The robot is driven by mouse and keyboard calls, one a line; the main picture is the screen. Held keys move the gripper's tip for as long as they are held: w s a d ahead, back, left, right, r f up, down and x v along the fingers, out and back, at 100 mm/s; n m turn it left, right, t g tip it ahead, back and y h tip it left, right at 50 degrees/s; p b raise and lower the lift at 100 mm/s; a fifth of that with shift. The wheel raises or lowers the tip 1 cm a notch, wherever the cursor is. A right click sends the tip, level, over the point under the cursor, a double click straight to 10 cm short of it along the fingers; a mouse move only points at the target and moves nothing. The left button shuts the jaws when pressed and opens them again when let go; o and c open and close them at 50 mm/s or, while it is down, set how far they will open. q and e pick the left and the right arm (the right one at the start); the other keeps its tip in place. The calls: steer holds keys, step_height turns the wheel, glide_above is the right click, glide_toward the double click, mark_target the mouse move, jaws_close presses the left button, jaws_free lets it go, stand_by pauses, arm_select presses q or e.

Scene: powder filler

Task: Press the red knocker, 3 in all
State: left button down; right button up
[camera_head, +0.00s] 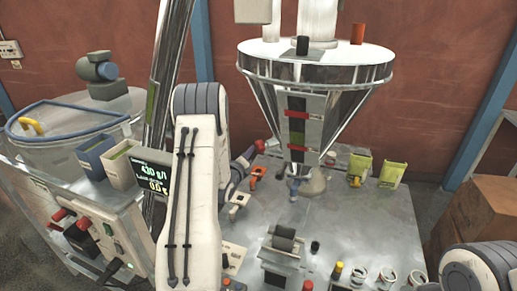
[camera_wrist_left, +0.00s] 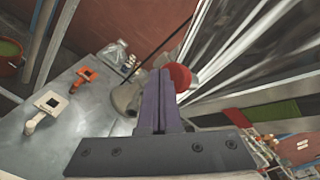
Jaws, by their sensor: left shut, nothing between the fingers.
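The red knocker (camera_head: 260,146) is a small round red knob beside the lower part of the metal hopper (camera_head: 316,58). It also shows in the left wrist view as a red ball (camera_wrist_left: 180,77), partly hidden behind my fingertips. My left gripper (camera_head: 249,155) is shut and empty, its tips close to the knob at its left in the head view. In the left wrist view my shut fingers (camera_wrist_left: 159,74) overlap the knob's left edge. I cannot tell whether they touch it. My right gripper is not in view; only part of my right arm shows at the bottom right.
A metal worktop (camera_head: 365,228) carries yellow-green containers (camera_head: 391,175), an orange clamp (camera_head: 256,174) and several small fittings. A control cabinet (camera_head: 95,240) with red buttons and a display (camera_head: 153,178) stand left. Cardboard boxes (camera_head: 480,215) stand right. The hopper's sloped wall lies close to my left gripper.

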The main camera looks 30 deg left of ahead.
arm_select(q)
steer(key=shift+w+d+b, duration=0.4)
steer(key=shift+w+d, duration=0.1)
steer(key=shift+w, duration=0.3)
stand_by(0.7)
stand_by(0.3)
steer(key=shift+s+a+b, duration=0.25)
steer(key=shift+s+a, duration=0.15)
steer(key=shift+s, duration=0.25)
steer(key=shift+s+a+b, duration=0.2)
steer(key=shift+s+a, duration=0.15)
steer(key=shift+s, duration=0.25)
steer(key=s, duration=0.1)
steer(key=s+a+b, duration=0.1)
steer(key=s, duration=0.1)
steer(key=s+a+b, duration=0.1)
steer(key=shift+s+a, duration=0.15)
steer(key=shift+a, duration=0.1)
stand_by(2.0)
